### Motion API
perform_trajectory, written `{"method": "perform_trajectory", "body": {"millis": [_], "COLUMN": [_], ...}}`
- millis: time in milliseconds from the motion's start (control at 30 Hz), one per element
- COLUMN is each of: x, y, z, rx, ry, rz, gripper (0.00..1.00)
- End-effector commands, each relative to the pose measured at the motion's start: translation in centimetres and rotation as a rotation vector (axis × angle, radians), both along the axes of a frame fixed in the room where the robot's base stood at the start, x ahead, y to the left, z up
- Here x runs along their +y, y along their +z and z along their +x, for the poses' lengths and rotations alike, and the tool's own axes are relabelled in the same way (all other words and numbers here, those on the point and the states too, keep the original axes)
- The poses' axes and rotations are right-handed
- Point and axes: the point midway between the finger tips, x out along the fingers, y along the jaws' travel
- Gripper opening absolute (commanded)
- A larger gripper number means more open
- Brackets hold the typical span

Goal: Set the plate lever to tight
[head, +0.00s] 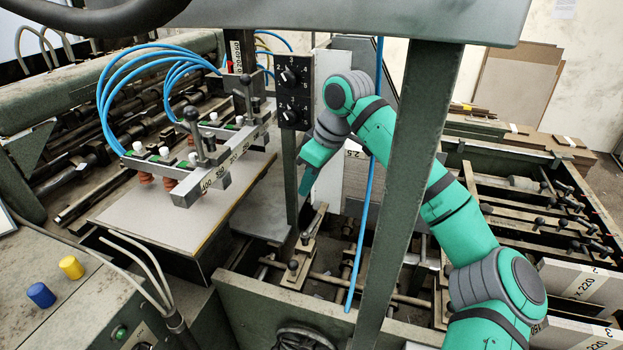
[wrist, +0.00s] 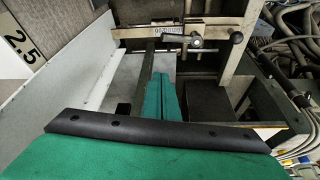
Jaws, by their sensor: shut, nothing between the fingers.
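In the wrist view, a metal lever with a black knob (wrist: 237,37) lies across a clamp beside a small printed tag (wrist: 168,29), beyond my fingertips. I take it for the plate lever; its tight and loose marks cannot be read. In the head view, black-knobbed levers (head: 305,238) sit on metal brackets below my gripper, but I cannot tell which matches. My gripper (head: 307,182) points down beside the grey post, with green fingers closed together and empty. The fingers also show in the wrist view (wrist: 166,100), apart from the lever.
A dial panel (head: 293,90), blue hoses (head: 110,95) and a suction bar (head: 215,180) are left of my arm. A green upright (head: 408,170) crosses in front.

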Motion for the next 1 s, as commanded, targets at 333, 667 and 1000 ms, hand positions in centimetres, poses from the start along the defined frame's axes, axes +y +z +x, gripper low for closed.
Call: {"method": "perform_trajectory", "body": {"millis": [333,667,1000], "x": [0.9,-1.7,-1.8], "y": [-5.4,-5.9,-5.9], "z": [0.6,-0.9,-1.0], "rx": [-0.002,-0.001,0.0], "ry": [-0.002,-0.001,-0.001], "rz": [-0.002,0.0,0.0], "gripper": [0.0,0.0,0.0]}}
